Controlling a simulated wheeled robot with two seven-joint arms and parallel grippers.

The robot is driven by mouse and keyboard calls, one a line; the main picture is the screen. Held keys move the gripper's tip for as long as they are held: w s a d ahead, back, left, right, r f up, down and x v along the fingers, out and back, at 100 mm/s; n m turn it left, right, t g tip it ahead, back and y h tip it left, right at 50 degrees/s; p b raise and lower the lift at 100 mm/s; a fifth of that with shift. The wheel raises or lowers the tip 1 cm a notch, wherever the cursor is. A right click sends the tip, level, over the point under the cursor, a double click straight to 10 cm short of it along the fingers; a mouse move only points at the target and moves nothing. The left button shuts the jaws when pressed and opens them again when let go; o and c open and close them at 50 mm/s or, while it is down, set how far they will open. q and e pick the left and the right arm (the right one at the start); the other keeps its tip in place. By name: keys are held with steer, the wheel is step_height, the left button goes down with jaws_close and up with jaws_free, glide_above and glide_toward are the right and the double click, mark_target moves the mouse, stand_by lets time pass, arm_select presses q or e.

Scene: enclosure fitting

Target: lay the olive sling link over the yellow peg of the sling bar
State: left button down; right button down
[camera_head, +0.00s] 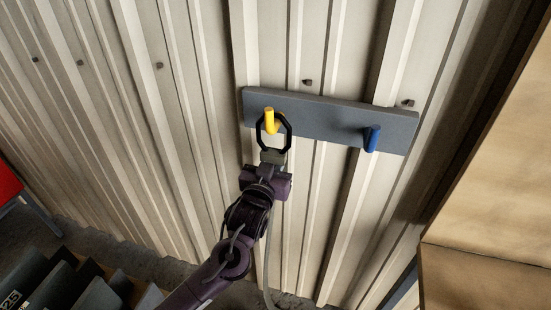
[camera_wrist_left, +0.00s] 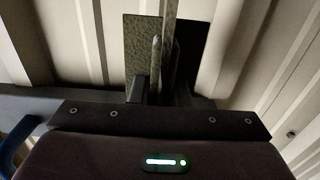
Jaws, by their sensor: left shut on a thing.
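The sling bar (camera_head: 330,122) is a grey board fixed across the ribbed wall, with a yellow peg (camera_head: 270,121) at its left and a blue peg (camera_head: 372,138) at its right. The sling link (camera_head: 289,132) looks like a dark many-sided ring in the head view. My left gripper (camera_head: 272,157) is shut on its lower side, just below the yellow peg. The yellow peg shows inside the ring's upper part; I cannot tell whether they touch. In the left wrist view the mottled olive link (camera_wrist_left: 170,35) rises from between the fingers. My right gripper is not in view.
The pale ribbed metal wall (camera_head: 190,130) surrounds the bar, with small dark bolts on it. Cardboard-coloured boxes (camera_head: 490,180) stand at the right. Dark grey bins (camera_head: 60,285) and a red surface (camera_head: 8,183) are at the lower left.

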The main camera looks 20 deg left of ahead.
arm_select(q)
steer(key=shift+f, duration=0.15)
steer(key=c, duration=1.3)
jaws_free()
steer(key=shift+s+f, duration=0.1)
steer(key=shift+s, duration=0.35)
steer(key=s+b, duration=0.2)
steer(key=s, duration=0.5)
steer(key=shift+a, duration=0.1)
